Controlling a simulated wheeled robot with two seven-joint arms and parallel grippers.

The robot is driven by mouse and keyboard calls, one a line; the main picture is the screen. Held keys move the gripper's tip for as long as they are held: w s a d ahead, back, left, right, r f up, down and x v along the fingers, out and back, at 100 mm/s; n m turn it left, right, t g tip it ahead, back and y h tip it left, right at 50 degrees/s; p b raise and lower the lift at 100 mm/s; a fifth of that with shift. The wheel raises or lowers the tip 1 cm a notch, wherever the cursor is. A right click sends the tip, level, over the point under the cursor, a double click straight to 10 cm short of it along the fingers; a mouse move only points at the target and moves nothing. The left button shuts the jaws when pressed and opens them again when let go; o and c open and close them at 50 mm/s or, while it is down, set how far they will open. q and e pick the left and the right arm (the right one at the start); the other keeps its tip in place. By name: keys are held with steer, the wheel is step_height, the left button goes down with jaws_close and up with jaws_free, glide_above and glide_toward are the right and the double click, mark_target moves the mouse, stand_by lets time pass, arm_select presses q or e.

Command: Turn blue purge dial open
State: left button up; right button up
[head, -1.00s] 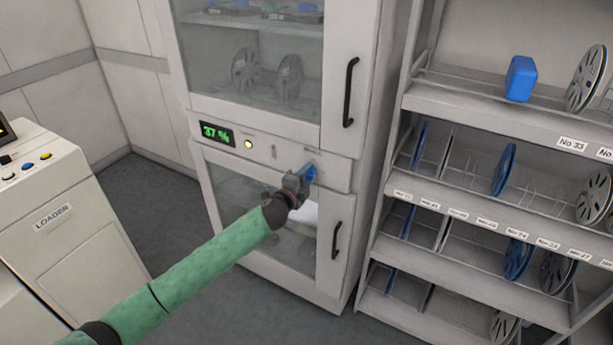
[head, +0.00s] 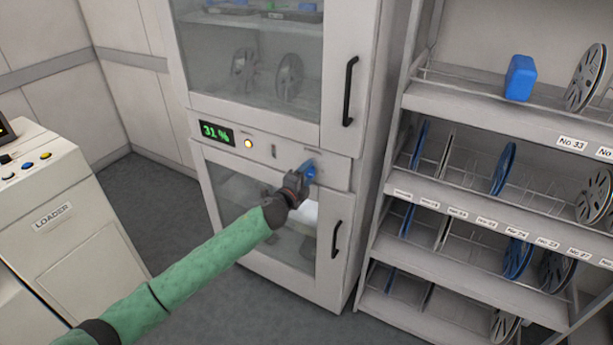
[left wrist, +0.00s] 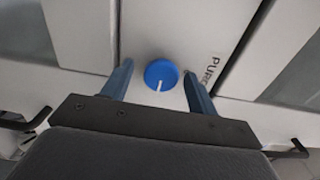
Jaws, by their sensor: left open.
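The blue purge dial (left wrist: 161,74) is on the cabinet's front panel, with a white pointer mark and part of the label "PURGE" to its right in the left wrist view. The mark points toward the bottom of that view. In the head view the dial area (head: 310,167) is partly hidden by my left gripper (head: 303,180). In the left wrist view my left gripper (left wrist: 158,88) is open, with one finger on each side of the dial and gaps between fingers and dial. My right gripper is not in view.
The cabinet's display (head: 215,132) reads about 31 %, beside a lit yellow lamp (head: 248,143). Black door handles (head: 349,92) stick out above and below the panel. A reel rack (head: 480,200) stands right, a loader (head: 60,215) left.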

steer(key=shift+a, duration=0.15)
arm_select(q)
steer(key=shift+s+a, duration=0.1)
steer(key=shift+s, duration=0.1)
steer(key=b+v, duration=0.2)
steer(key=v, duration=0.5)
steer(key=shift+s+b, duration=0.15)
steer(key=shift+b, duration=0.15)
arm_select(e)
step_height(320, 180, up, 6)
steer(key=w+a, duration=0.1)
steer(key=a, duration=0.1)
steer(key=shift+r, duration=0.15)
arm_select(q)
steer(key=shift+a, duration=0.1)
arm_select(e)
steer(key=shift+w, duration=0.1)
